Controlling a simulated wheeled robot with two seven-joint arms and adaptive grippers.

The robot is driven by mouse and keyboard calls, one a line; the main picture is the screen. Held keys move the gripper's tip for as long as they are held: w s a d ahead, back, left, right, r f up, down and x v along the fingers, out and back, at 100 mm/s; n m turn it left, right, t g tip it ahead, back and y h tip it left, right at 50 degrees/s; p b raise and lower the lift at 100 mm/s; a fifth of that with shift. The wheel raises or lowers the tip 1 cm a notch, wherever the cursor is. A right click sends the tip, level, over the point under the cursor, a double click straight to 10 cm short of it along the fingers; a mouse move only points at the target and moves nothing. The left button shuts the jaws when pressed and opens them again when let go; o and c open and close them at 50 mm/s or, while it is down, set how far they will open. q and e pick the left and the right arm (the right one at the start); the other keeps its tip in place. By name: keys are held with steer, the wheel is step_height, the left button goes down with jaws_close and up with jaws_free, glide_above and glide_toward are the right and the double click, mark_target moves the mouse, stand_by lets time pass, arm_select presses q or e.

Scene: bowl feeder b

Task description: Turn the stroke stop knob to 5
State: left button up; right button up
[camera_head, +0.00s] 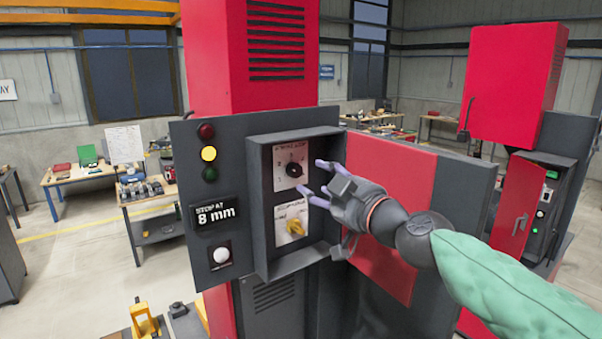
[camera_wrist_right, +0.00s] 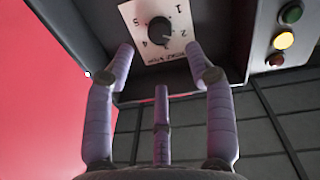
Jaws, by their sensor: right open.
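The stroke stop knob (camera_head: 294,170) is a round black knob on a white numbered plate, inside the grey recessed box. In the right wrist view the knob (camera_wrist_right: 160,31) shows upside down, with 1, 2, 4 and 5 readable around it. I cannot tell for sure which number it points to. My right gripper (camera_head: 312,181) has purple fingers, spread open just right of the knob. In the right wrist view the open fingers (camera_wrist_right: 160,62) reach toward the plate, a fingertip near each side, with a gap to the knob. My left gripper is not in view.
A yellow selector knob (camera_head: 296,228) sits below on its own plate. The box's raised rim (camera_head: 262,235) surrounds both. Red, yellow and green lamps (camera_head: 208,154), a "STOP AT 8 mm" sign (camera_head: 216,215) and a white button (camera_head: 221,255) are to the left. An open red door (camera_head: 392,215) stands right.

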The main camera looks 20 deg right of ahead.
mark_target(297, 171)
steer(key=x, duration=0.7)
steer(key=shift+w+a+f, duration=0.1)
steer(key=shift+c, duration=0.3)
jaws_close()
